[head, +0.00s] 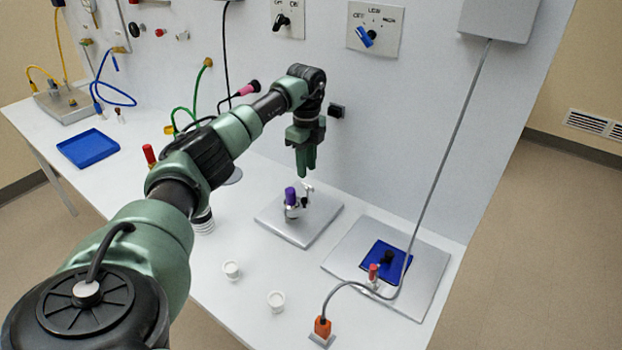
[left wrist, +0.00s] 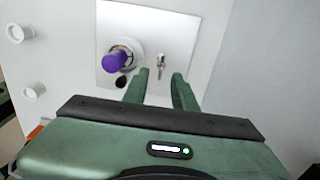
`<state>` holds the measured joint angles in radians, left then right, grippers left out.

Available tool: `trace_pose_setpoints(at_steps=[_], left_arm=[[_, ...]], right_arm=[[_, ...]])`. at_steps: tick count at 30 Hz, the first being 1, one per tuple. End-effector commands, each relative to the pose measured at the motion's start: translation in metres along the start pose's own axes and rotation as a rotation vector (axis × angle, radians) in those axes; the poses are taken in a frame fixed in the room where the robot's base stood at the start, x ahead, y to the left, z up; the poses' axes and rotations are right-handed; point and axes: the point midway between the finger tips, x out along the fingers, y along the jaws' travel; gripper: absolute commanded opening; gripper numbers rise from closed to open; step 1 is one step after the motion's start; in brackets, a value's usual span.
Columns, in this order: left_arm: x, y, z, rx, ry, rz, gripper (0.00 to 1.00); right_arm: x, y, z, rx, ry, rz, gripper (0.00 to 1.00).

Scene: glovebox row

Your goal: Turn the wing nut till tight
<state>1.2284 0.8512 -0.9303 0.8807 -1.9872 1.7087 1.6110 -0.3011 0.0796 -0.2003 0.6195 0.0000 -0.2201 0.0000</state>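A grey metal plate (head: 270,216) lies on the white bench and carries a small fixture. On it stands a purple cylinder (head: 290,195), which also shows in the left wrist view (left wrist: 115,62). Beside it is a small silver piece (left wrist: 161,62) that looks like the wing nut; its wings are too small to make out clearly. My left gripper (head: 306,172) points down above the fixture, apart from it. In the left wrist view its two green fingers (left wrist: 160,88) are spread with nothing between them, and the silver piece appears beyond the gap. My right gripper is not in view.
A second plate (head: 427,268) with a blue pad (head: 388,260) lies to the right, with a grey cable to an orange connector (head: 322,328). Two white cups (head: 231,270) (head: 276,300) stand in front. The wall panel (head: 400,120) rises close behind my gripper.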

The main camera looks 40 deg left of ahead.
Motion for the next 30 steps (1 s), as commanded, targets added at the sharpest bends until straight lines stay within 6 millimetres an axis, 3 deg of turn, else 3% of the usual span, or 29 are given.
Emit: trace_pose_setpoints(at_steps=[9,20,24,30], left_arm=[[0.046,0.0,-0.001,0.001,0.001,0.001,0.27],[0.054,0.0,-0.001,0.001,0.0,0.0,0.27],[0.054,0.0,-0.001,0.001,0.0,0.0,0.0],[0.054,0.0,-0.001,0.003,0.001,-0.001,0.0]], right_arm=[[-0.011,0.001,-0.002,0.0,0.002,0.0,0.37],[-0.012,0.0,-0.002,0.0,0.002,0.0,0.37],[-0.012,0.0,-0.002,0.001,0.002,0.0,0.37],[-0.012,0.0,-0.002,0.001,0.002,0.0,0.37]])
